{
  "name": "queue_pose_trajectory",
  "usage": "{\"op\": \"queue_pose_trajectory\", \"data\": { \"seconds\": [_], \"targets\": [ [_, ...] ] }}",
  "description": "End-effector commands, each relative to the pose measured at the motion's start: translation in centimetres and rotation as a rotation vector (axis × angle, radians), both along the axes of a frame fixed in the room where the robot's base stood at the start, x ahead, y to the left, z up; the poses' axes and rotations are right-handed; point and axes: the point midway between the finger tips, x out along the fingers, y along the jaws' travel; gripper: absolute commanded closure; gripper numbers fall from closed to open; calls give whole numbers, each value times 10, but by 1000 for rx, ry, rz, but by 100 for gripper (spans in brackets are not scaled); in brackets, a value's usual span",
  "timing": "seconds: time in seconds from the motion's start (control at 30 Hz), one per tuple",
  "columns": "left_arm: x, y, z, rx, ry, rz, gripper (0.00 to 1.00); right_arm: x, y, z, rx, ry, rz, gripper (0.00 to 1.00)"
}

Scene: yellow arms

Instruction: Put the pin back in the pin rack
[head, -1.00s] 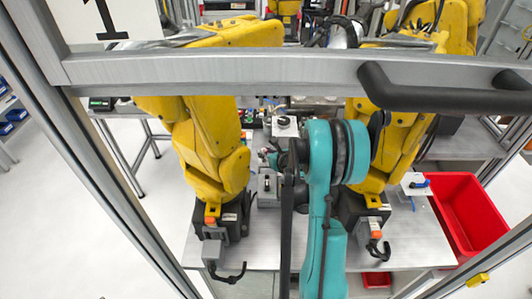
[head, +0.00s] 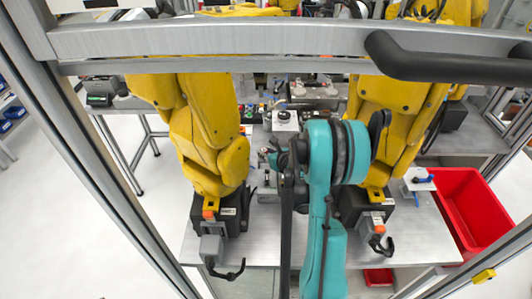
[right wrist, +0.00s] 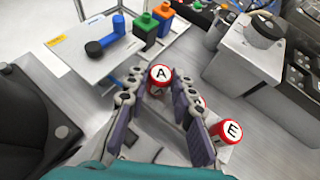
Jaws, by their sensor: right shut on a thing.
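In the right wrist view, a red pin with a white cap marked A (right wrist: 160,74) stands between the purple finger pads of my right gripper (right wrist: 157,90), which is shut on it. A second red pin, marked E (right wrist: 230,131), is just right of the right finger. Another red piece (right wrist: 203,101) is mostly hidden behind that finger. A grey surface lies below the fingers; I cannot tell whether it is the pin rack. In the head view my right gripper (head: 274,157) is small and partly hidden by my teal arm. My left gripper is not in view.
A grey box with a black knob (right wrist: 263,28) stands right of the fingers. Yellow robot arms (head: 208,140) flank my arm. A metal frame bar (head: 220,40) crosses above, and a red bin (head: 468,200) stands at right.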

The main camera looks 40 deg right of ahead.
Motion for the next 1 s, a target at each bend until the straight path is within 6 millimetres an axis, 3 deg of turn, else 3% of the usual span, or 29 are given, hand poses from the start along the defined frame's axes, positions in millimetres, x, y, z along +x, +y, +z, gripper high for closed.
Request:
{"op": "queue_pose_trajectory", "data": {
  "seconds": [0.4, 0.43, 0.5, 0.83, 1.0],
  "targets": [
    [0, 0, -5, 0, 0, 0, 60, 0, 0, -5, 0, 0, 0, 96],
    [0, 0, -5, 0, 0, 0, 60, 0, 0, -5, 0, 0, 0, 69],
    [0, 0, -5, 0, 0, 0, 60, 0, 0, -5, 0, 0, 0, 52],
    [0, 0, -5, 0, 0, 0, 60, -1, 0, -5, 0, 1, -1, 52],
    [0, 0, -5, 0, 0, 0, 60, -17, 2, 4, -1, 0, -3, 52]
  ]
}}
